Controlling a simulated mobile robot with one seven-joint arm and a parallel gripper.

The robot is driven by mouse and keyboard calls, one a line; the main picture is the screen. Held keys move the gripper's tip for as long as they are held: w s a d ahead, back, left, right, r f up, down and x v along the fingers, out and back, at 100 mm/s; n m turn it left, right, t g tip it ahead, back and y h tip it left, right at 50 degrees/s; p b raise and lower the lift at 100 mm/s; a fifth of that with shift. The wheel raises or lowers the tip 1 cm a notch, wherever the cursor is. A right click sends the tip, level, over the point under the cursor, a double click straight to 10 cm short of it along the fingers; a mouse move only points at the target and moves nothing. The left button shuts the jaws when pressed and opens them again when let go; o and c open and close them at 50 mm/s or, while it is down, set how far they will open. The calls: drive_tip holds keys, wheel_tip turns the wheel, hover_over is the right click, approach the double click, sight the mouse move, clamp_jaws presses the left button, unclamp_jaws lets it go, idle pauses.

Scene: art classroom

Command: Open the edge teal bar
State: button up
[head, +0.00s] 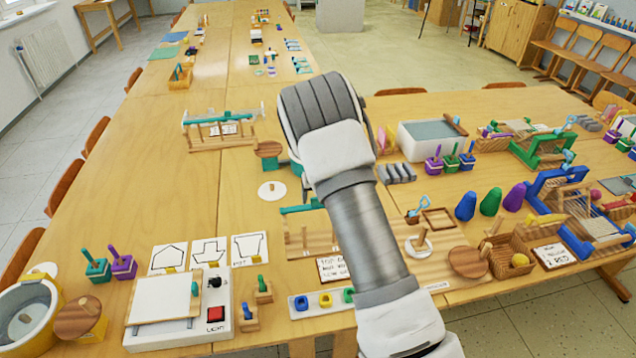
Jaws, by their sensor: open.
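Two teal bars are in the head view, and I cannot tell which is the edge one. One teal bar (301,208) lies along the back of a flat wooden board (308,238), its right part hidden by my arm. Another teal bar (222,119) runs along the top of a low wooden rack (222,134) farther back at the left. My arm rises from the bottom right and bends over the table. My gripper is hidden behind the arm's thick upper links, so its fingers and its contact with either bar do not show.
A light box (180,306) with a red button stands at the front left. Drawing cards (209,252) lie behind it. A colour strip (322,301) and a written card (331,268) lie near the front edge. A grey-topped tray (430,138) and coloured cones (490,202) stand to the right.

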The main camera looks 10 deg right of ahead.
drive_tip(key=v, duration=1.6)
drive_tip(key=shift+s+r, duration=0.2)
drive_tip(key=shift+r, duration=0.1)
drive_tip(key=s+a+r+y, duration=0.1)
drive_tip(key=s+r+y, duration=0.1)
drive_tip(key=s+r, duration=1.35)
drive_tip(key=s+d+t+h, duration=0.1)
drive_tip(key=s+h, duration=0.1)
drive_tip(key=s, duration=1.6)
drive_tip(key=shift+s, duration=0.3)
drive_tip(key=shift+r, duration=0.15)
